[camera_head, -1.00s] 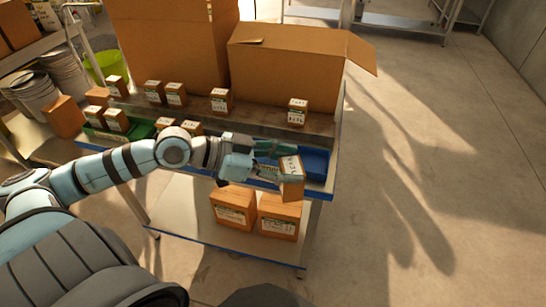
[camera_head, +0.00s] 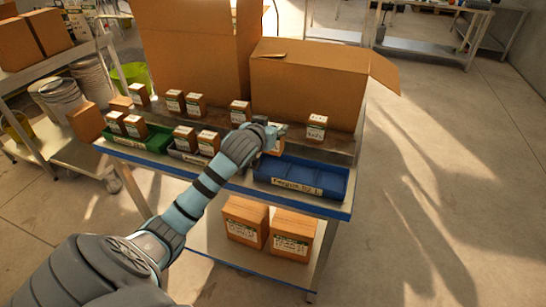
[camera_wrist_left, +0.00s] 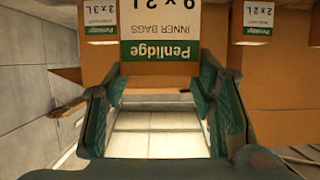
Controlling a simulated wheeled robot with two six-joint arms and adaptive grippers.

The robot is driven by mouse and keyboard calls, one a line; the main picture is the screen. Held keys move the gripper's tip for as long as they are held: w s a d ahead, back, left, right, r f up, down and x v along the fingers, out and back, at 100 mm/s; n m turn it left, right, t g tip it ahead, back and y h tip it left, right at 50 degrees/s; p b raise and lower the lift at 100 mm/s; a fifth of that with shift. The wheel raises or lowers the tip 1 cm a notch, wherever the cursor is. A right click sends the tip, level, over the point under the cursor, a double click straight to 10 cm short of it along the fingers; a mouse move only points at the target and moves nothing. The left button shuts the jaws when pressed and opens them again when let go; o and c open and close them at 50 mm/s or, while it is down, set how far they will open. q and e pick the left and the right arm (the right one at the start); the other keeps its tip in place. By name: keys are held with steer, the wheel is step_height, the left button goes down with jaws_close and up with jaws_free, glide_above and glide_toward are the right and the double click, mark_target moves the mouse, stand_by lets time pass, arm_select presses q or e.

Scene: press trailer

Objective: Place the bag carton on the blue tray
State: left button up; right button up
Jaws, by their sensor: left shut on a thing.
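The blue tray (camera_head: 303,180) sits at the right end of the table's front edge, with a paper label on its front; no carton shows in it. My left gripper (camera_head: 277,131) is just behind and above the tray's left part, shut on a small brown carton. The carton (camera_head: 276,149) is mostly hidden by my arm in the head view. In the left wrist view the held carton (camera_wrist_left: 165,40) shows a white and green "Penlidge inner bags" label, upside down, between the two teal fingers. My right gripper is not in view.
Several small cartons stand along the back shelf, one (camera_head: 317,127) behind the blue tray. A green tray (camera_head: 158,143) and a grey tray (camera_head: 178,154) with cartons are to the left. Large open boxes (camera_head: 308,88) stand behind. Two cartons (camera_head: 292,234) sit on the lower shelf.

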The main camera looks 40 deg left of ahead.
mark_target(272, 153)
arm_select(q)
step_height(272, 153, down, 9)
steer(key=shift+r+b, duration=0.1)
steer(key=shift+b, duration=0.55)
steer(key=o, duration=1.2)
steer(key=shift+o, duration=0.2)
